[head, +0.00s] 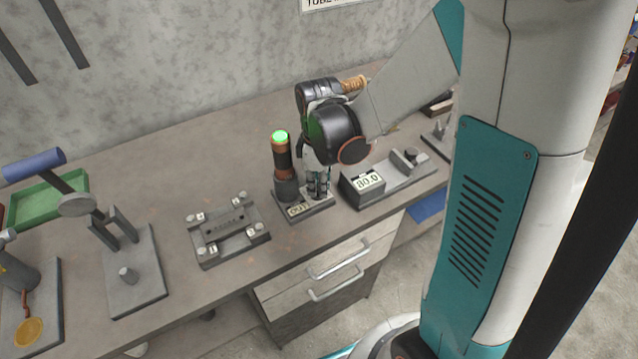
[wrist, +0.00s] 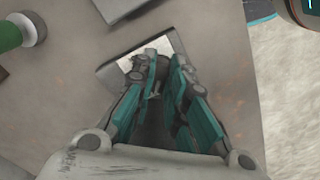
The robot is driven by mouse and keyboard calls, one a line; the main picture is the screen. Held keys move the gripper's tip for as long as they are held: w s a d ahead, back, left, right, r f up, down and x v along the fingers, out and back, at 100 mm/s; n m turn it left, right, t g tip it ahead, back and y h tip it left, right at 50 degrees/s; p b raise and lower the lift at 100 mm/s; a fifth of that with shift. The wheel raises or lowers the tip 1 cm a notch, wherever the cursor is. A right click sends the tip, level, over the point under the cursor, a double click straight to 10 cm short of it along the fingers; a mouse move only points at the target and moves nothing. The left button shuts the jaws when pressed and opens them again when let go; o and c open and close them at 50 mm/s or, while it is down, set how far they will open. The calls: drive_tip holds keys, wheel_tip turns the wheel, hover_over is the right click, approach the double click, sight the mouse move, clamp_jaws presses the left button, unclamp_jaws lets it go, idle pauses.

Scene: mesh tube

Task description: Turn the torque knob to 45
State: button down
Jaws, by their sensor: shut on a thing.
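My gripper (head: 318,188) points down over a small grey base (head: 318,209) with a label that seems to read "OUT". In the wrist view my gripper (wrist: 164,64) has its teal-sided fingers close together on a dark part between them, which I take for the torque knob. The fingers hide most of it, so its setting cannot be read. A pale plate (wrist: 170,40) with dark edges shows beyond the fingertips. In the head view a dark and orange post with a lit green lamp (head: 280,137) stands just left of my gripper.
Right of my gripper is a grey unit with a display (head: 369,182) that seems to read 80.0. To the left stand a grey fixture with corner posts (head: 228,232), a stand with a blue handle (head: 34,164) and a green tray (head: 48,198). The wall is close behind.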

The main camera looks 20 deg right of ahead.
drive_tip(key=m, duration=0.6)
drive_tip(key=shift+s+a+b, duration=0.1)
drive_tip(key=shift+b, duration=0.2)
drive_tip(key=m, duration=0.5)
drive_tip(key=shift+m, duration=0.4)
drive_tip(key=m, duration=0.4)
drive_tip(key=shift+a+m, duration=0.15)
drive_tip(key=shift+m, duration=0.15)
drive_tip(key=shift+m+b, duration=0.35)
drive_tip(key=shift+m, duration=1.55)
drive_tip(key=c, duration=1.6)
unclamp_jaws()
